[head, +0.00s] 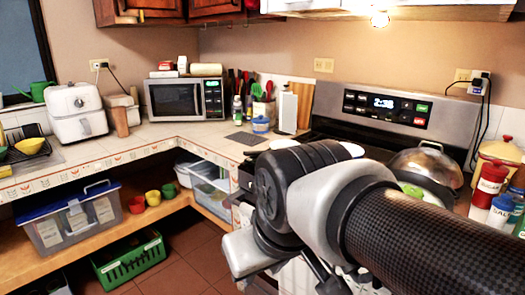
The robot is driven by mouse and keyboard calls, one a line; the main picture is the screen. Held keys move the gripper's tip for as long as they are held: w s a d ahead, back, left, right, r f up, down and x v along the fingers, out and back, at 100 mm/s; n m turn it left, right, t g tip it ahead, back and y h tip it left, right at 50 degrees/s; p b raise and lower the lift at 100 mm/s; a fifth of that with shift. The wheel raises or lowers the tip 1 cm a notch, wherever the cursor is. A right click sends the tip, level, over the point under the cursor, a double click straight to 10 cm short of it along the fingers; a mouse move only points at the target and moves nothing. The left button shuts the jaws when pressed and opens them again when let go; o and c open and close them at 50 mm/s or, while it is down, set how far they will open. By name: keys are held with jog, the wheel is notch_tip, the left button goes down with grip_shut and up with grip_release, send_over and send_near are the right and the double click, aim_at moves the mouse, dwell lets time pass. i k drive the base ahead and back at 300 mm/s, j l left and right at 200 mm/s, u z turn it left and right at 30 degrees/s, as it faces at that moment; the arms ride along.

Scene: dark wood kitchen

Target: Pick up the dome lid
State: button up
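The shiny silver dome lid (428,163) is at the right, on the stovetop area below the control panel, with a small knob on top. My arm crosses in front of it and hides its lower part, so I cannot tell what it rests on. Something green (411,190) shows at its lower left edge. Dark, thin parts that look like my gripper (328,276) show at the bottom centre, below my wrist and left of the lid. They are partly cut off and hidden, so its opening and any contents are unclear.
The stove's back panel (387,107) rises behind. Some counter before the microwave (175,98) is clear.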

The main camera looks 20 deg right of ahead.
aim_at(431, 163)
jog(key=k+z, duration=0.1)
jog(key=z, duration=0.3)
jog(key=l+z, duration=0.15)
jog(key=z, duration=0.25)
jog(key=k+l+z, duration=0.1)
jog(key=z, duration=0.35)
jog(key=l+z, duration=0.15)
jog(key=z, duration=0.25)
jog(key=j, duration=0.2)
jog(key=z, duration=0.05)
